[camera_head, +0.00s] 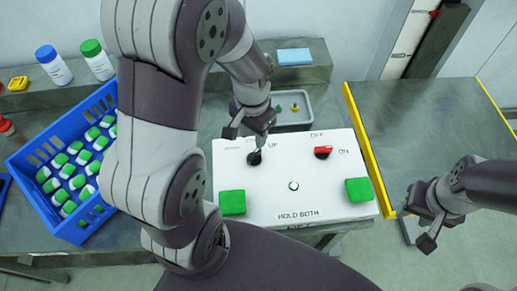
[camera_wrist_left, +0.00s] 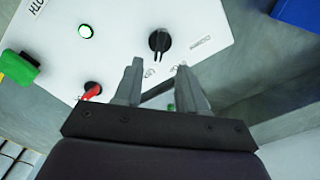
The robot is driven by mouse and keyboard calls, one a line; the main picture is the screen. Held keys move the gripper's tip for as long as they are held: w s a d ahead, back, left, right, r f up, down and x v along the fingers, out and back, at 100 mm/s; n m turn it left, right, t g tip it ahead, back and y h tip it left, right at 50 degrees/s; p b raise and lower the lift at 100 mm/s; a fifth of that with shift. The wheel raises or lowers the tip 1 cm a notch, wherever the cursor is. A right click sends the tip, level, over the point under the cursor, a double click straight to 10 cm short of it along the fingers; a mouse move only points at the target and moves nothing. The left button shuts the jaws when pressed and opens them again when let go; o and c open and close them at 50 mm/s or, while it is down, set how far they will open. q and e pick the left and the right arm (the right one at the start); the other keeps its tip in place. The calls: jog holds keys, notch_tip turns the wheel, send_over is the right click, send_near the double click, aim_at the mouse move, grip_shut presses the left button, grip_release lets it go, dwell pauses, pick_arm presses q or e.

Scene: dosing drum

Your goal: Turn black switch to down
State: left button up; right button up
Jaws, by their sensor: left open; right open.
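The black switch (camera_head: 254,158) is a round knob on the upper left of a white panel (camera_head: 270,190), beside the label UP. It also shows in the left wrist view (camera_wrist_left: 159,41), just ahead of the fingers, with a pale line on it. I cannot tell surely which way it points. My left gripper (camera_head: 247,137) is close above the knob, open; in the left wrist view its two fingers (camera_wrist_left: 158,70) are apart with nothing between them. My right gripper (camera_head: 418,226) is open and empty, off the panel's right side.
The panel also has a red switch (camera_head: 323,152) by OFF and ON, two green buttons (camera_head: 232,203) (camera_head: 358,190) and a small round light (camera_head: 293,186). A grey tray (camera_head: 304,113) lies behind the panel.

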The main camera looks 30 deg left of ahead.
aim_at(254, 153)
pick_arm(q)
jog(key=f, duration=0.7)
jog(key=shift+w+f, duration=0.25)
jog(key=shift+f, duration=0.15)
jog(key=shift+s+f, duration=0.15)
jog(key=shift+f, duration=0.35)
grip_shut()
